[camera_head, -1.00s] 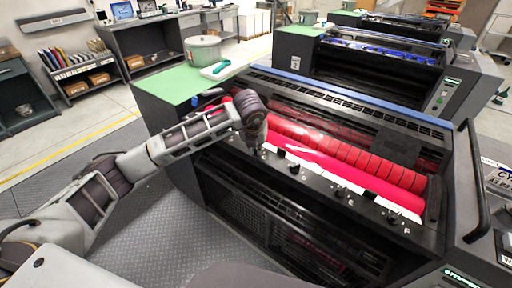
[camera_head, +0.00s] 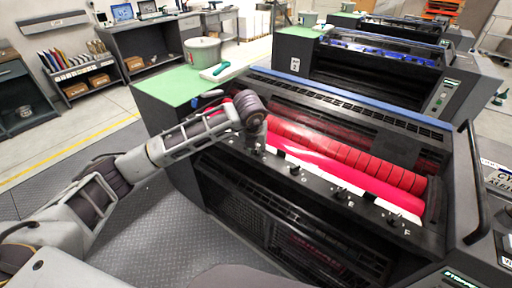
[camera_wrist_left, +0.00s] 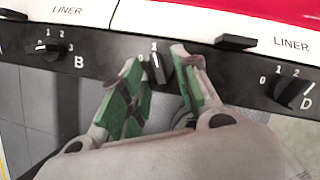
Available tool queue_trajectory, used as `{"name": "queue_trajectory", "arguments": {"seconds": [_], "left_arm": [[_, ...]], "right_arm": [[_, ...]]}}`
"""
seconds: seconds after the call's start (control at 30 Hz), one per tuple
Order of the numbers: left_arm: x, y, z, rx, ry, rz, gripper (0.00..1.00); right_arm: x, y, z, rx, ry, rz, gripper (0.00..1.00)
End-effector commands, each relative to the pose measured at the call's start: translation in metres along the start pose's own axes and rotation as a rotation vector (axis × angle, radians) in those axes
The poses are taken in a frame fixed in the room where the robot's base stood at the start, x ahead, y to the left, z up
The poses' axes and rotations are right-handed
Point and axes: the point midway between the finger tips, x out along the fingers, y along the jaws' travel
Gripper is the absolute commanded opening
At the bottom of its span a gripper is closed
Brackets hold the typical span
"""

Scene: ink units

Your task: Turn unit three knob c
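Knob c (camera_wrist_left: 158,70) is a dark knob on the black panel strip, between the knobs lettered B (camera_wrist_left: 45,47) and D (camera_wrist_left: 293,87) in the left wrist view. Its own letter is hidden. My left gripper (camera_wrist_left: 162,88) is open, with its green-padded fingers on either side of the knob. I cannot tell whether the pads touch it. In the head view my left gripper (camera_head: 258,141) is over the knob row of the near ink unit (camera_head: 285,205), which has red rollers (camera_head: 345,155). My right gripper is not in view.
More dark knobs follow to the right along the strip (camera_head: 318,183). Black liner tabs (camera_wrist_left: 236,42) project just above the strip, close to the fingers. A green-topped cabinet (camera_head: 175,85) with a pot (camera_head: 203,50) stands behind the arm. A second unit is farther back.

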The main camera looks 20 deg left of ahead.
Motion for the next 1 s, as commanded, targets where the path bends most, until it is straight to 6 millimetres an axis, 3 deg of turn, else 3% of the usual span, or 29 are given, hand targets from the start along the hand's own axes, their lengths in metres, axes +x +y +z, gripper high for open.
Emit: {"name": "queue_trajectory", "arguments": {"seconds": [0.27,0.7,1.0], "left_arm": [[-0.028,0.000,0.001,0.002,-0.004,-0.001,0.31],[-0.092,0.000,0.001,0.000,-0.003,-0.001,0.31],[-0.115,0.000,0.000,0.000,-0.002,0.000,0.31]], "right_arm": [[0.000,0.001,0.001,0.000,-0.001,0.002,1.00],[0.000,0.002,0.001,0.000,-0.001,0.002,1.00],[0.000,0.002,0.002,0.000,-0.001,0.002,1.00]]}}
